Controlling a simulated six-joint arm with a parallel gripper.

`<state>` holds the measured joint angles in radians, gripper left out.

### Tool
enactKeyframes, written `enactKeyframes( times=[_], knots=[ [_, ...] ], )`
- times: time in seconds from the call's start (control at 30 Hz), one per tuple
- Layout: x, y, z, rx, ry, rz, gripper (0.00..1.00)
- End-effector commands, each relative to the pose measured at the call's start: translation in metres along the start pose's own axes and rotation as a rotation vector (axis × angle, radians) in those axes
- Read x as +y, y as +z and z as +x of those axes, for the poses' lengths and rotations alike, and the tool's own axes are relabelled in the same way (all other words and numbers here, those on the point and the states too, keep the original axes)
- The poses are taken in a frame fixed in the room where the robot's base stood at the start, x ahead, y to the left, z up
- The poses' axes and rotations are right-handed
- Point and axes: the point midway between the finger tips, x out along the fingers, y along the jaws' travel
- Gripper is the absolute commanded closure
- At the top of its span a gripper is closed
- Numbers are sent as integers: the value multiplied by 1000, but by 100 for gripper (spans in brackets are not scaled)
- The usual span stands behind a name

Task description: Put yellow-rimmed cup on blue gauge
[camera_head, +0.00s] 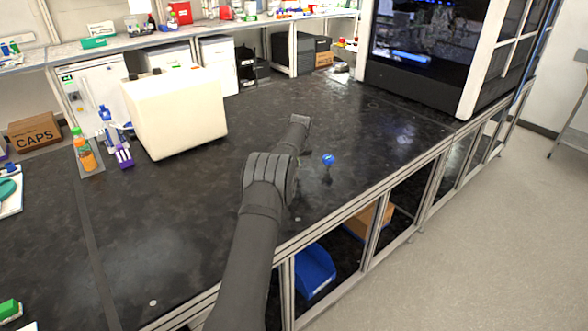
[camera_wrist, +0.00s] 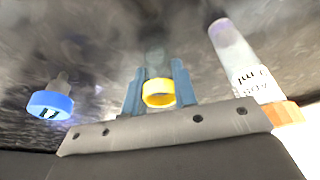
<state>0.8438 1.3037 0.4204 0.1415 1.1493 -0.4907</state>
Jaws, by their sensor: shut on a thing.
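The yellow-rimmed cup (camera_wrist: 158,100) is between the two blue-grey fingers of my gripper (camera_wrist: 158,70) in the wrist view. My gripper is shut on it. The cup's yellow rim faces the camera, and its body behind the rim is hard to make out. The blue gauge (camera_wrist: 50,105) is to the left of my gripper in the wrist view, apart from the cup, with its blue round face toward the camera. In the head view the blue gauge (camera_head: 328,159) stands on the dark bench right of my arm. My fingers and the cup are hidden in the head view.
A clear tube with an orange cap (camera_wrist: 287,112) is right of my gripper in the wrist view.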

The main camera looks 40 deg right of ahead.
Motion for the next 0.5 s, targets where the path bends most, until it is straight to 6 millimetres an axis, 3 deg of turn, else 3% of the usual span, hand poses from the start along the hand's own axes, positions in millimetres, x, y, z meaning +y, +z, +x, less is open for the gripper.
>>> enactKeyframes(
  times=[0.1,0.43,0.47,0.5],
  knots=[
    [0,4,12,-1,0,0,96],
    [0,5,15,-1,0,0,96],
    [0,5,15,0,0,0,73],
    [0,5,15,0,0,0,65]
  ],
)
